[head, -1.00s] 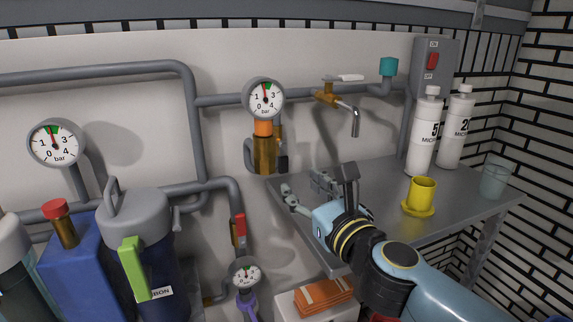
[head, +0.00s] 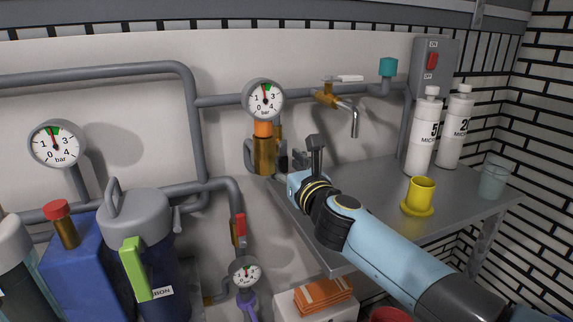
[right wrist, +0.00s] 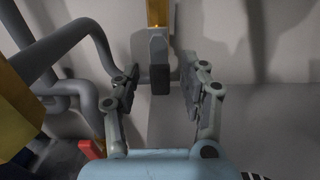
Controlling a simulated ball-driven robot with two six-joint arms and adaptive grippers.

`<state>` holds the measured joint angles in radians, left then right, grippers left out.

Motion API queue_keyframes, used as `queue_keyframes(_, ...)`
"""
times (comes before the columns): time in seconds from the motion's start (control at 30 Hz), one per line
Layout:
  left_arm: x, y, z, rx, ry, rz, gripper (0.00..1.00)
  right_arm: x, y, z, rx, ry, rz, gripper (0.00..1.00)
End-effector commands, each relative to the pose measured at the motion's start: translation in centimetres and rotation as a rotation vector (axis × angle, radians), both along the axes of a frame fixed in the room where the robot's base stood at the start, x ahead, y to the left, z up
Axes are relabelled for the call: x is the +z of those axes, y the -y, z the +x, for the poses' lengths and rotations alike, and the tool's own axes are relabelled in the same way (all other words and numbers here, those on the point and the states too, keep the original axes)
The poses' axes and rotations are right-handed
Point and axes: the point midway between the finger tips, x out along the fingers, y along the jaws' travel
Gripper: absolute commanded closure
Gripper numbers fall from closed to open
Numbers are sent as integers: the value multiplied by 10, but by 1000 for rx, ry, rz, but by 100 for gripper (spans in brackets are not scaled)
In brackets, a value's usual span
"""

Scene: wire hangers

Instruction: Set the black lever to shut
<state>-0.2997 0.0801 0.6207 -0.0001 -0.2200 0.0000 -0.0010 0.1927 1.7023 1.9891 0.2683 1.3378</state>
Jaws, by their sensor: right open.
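The black lever (right wrist: 160,77) hangs straight down below a brass valve body (right wrist: 157,12) in the right wrist view. Its lower end lies between the two fingers of my right gripper (right wrist: 158,84), with a visible gap on each side. The fingers are spread and hold nothing. In the head view my right gripper (head: 288,168) is beside the brass fitting under the middle gauge, and it hides most of the lever there. My left gripper is not in view.
A grey shelf (head: 385,205) under my right arm carries a yellow cup (head: 421,194), two white bottles and a glass. A gauge (head: 264,99) sits above the brass fitting. A red-handled valve (head: 240,226) is lower left. Grey pipes run along the wall.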

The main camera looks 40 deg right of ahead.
Motion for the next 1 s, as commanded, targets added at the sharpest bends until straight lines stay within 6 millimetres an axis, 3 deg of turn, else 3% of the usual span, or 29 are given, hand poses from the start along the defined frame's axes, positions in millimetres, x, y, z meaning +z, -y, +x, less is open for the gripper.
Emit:
queue_keyframes(0.1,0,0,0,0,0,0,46,0,0,0,0,0,0,56)
queue_keyframes(0.43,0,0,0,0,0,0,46,0,0,0,0,0,-1,99)
queue_keyframes(0.77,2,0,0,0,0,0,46,1,1,-1,0,-5,-21,100)
queue_keyframes(1.0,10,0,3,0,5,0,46,2,4,-2,0,-31,-130,100)
